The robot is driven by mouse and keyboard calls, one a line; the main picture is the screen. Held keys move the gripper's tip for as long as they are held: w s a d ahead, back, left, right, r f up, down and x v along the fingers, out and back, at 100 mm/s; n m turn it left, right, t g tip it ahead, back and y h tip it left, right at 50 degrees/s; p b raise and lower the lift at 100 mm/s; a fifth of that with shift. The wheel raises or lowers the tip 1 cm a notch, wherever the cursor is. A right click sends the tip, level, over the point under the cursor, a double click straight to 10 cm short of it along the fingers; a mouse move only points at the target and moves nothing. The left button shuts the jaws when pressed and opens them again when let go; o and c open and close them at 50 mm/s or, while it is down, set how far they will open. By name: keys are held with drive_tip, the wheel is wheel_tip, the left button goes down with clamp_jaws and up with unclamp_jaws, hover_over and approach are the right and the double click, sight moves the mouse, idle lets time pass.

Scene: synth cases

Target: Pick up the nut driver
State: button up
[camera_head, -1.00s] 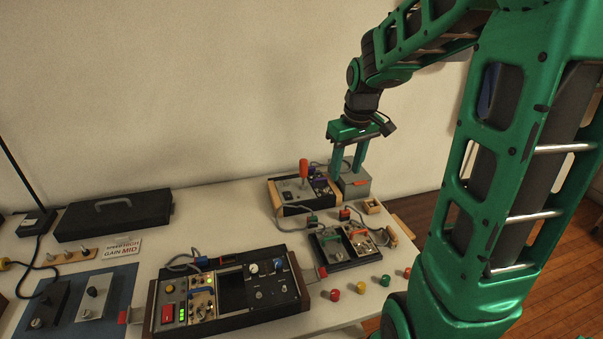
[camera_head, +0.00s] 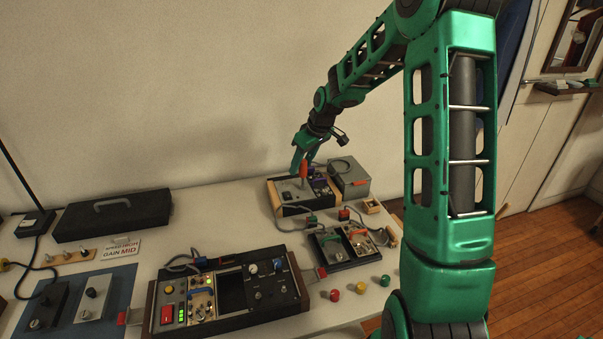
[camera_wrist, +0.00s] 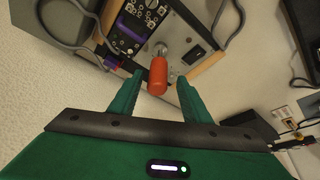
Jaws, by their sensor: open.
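The nut driver has a red-orange handle (camera_head: 304,169) and stands upright on the wood-sided module (camera_head: 287,204) at the back of the table. In the wrist view its handle (camera_wrist: 158,76) lies between the two green fingers, with its metal shaft running to the module's grey panel. My gripper (camera_head: 300,172) is at the handle, and in the wrist view my gripper (camera_wrist: 158,88) is open, with a gap on each side of the handle. The fingers partly cover the handle in the head view.
A grey box (camera_head: 349,178) stands right beside the module. A larger console (camera_head: 229,296), a smaller twin module (camera_head: 342,247) and several coloured knobs (camera_head: 360,287) are nearer. A black case (camera_head: 113,215) lies at left. Cables curve close to the module.

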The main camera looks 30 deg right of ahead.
drive_tip(key=shift+d+x, duration=0.2)
drive_tip(key=shift+x, duration=1.15)
drive_tip(key=shift+d+x, duration=0.15)
drive_tip(key=shift+x, duration=1.25)
drive_tip(key=shift+s+f, duration=0.1)
drive_tip(key=shift+s, duration=0.1)
drive_tip(key=c, duration=1.1)
